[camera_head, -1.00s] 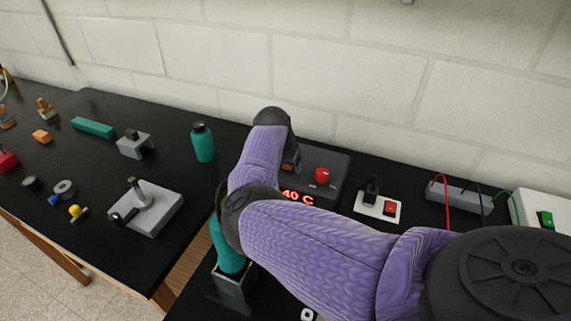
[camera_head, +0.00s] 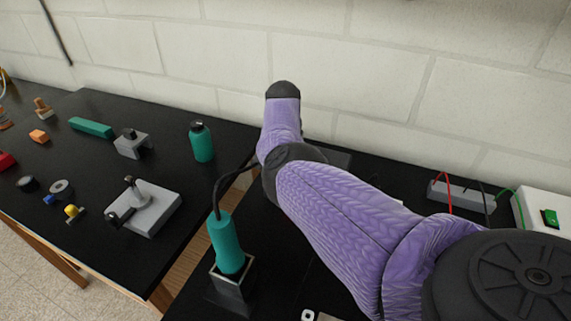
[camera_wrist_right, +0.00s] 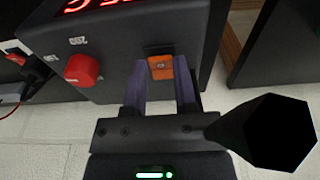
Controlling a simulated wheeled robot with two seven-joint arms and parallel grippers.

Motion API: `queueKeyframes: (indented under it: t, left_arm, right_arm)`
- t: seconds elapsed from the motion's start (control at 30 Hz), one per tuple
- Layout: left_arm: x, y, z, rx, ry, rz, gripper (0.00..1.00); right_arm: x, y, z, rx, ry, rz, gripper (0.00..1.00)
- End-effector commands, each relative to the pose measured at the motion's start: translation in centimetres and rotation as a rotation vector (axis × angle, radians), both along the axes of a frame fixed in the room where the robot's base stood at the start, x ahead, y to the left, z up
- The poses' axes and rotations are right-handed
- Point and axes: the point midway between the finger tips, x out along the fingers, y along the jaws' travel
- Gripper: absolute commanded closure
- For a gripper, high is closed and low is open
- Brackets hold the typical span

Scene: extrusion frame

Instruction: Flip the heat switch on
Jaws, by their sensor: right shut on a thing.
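The orange heat switch (camera_wrist_right: 161,67) sits on the face of a dark control box (camera_wrist_right: 115,50) in the right wrist view, which looks upside down. My right gripper (camera_wrist_right: 162,78) has its two fingers on either side of the switch and is shut on it. Which way the switch is tipped is not clear. In the head view my right arm hides the switch and nearly all of the box; only a corner of the box (camera_head: 341,158) shows. My left gripper is not in view.
A red knob (camera_wrist_right: 82,69) and red display (camera_wrist_right: 105,6) are on the box. A teal-handled iron (camera_head: 225,242) stands in a holder (camera_head: 234,283), its cable rising behind my arm. A teal bottle (camera_head: 202,142) and grey vise-like block (camera_head: 151,209) stand on the left table.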

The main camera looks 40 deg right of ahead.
Motion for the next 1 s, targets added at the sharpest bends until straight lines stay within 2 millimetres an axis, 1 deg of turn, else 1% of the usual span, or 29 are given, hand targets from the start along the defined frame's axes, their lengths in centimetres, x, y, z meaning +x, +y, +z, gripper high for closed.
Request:
queueKeyframes:
  t: [0.03, 0.3, 0.33, 0.37, 0.4, 0.5, 0.77, 0.87, 1.0]
  left_arm:
    - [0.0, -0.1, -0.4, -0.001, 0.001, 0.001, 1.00]
    - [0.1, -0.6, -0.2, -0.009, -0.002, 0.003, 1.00]
    - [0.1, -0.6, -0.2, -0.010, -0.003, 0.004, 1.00]
    - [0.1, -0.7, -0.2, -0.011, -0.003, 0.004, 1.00]
    - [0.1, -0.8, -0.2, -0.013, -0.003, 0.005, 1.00]
    - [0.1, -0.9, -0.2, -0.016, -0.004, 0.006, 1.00]
    - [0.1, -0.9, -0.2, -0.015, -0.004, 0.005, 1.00]
    - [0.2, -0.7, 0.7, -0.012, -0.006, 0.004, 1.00]
    - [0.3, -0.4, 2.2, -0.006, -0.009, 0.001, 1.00]
  right_arm:
    - [0.0, -0.1, -0.2, 0.009, 0.005, -0.001, 1.00]
    - [0.0, 0.0, 0.1, 0.015, 0.008, -0.001, 1.00]
    - [0.0, 0.0, 0.1, 0.015, 0.008, -0.001, 0.63]
    - [0.0, 0.0, 0.1, 0.015, 0.008, -0.001, 0.56]
    - [0.0, 0.0, 0.1, 0.015, 0.008, -0.001, 0.48]
    - [0.0, 0.0, 0.1, 0.014, 0.007, -0.001, 0.29]
    - [0.0, 0.0, 0.2, 0.014, 0.007, -0.001, 0.29]
    - [0.0, 0.1, 1.7, 0.012, 0.006, -0.001, 0.29]
    - [-0.2, 0.4, 5.5, 0.012, 0.004, -0.002, 0.29]
